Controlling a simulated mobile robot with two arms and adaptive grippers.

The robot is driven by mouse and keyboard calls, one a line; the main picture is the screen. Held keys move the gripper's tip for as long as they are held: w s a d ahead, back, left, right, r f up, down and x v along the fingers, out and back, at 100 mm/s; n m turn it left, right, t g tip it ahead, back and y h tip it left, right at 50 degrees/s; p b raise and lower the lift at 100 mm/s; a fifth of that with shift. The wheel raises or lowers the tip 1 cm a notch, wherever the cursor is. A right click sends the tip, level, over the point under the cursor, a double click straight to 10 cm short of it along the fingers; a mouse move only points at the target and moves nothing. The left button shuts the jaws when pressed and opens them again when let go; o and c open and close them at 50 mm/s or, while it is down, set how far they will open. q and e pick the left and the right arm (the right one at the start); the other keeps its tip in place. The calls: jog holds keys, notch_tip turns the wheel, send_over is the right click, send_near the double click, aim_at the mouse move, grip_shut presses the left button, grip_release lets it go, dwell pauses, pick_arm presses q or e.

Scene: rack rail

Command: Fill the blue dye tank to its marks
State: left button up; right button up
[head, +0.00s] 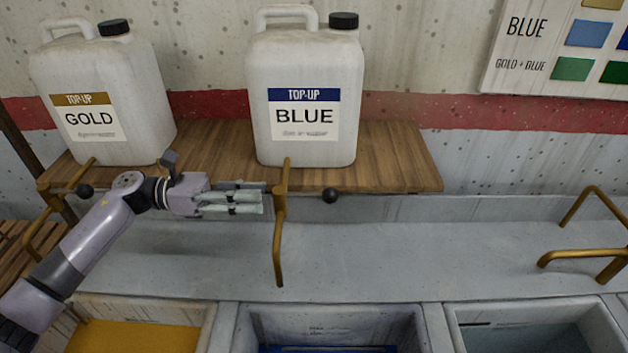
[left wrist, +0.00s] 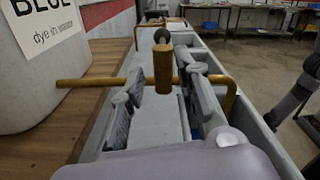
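The blue dye tank (head: 432,330) is the middle basin at the bottom of the head view, cut off by the frame edge. Blue dye (head: 340,349) shows low inside, below faint wall marks. Above it, the white BLUE top-up jug (head: 305,85) stands on a wooden shelf. A brass tap (head: 280,205) comes out below the jug, with a black ball knob (head: 330,195) to its right. My left gripper (head: 264,198) is just left of the tap. In the left wrist view its fingers (left wrist: 163,98) are apart, with the tap (left wrist: 163,70) ahead between them. My right gripper is not in view.
The GOLD jug (head: 90,90) stands left on the shelf (head: 400,160), with its own tap (head: 45,225). A yellow-dye tank (head: 140,337) is left of the blue one and another tank (head: 530,338) right. Another brass spout (head: 580,258) is at right. A colour chart (head: 560,45) hangs above.

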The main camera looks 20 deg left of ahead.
aim_at(300, 194)
pick_arm(q)
jog(key=x, duration=0.1)
jog(key=p+x, duration=0.1)
jog(key=x, duration=0.1)
jog(key=r+p+x, duration=0.1)
jog(key=x, duration=0.1)
jog(key=shift+s+d, duration=0.1)
jog(key=shift+s, duration=0.25)
jog(key=p+x, duration=0.1)
jog(key=x, duration=0.3)
jog(key=shift+w+d+f+p, duration=0.15)
jog(key=shift+w+f+p, duration=0.1)
jog(key=shift+p, duration=0.15)
jog(key=shift+w+d+f, duration=0.1)
jog(key=shift+d, duration=0.5)
jog(key=shift+d+f, duration=0.1)
jog(key=shift+d, duration=0.05)
grip_shut()
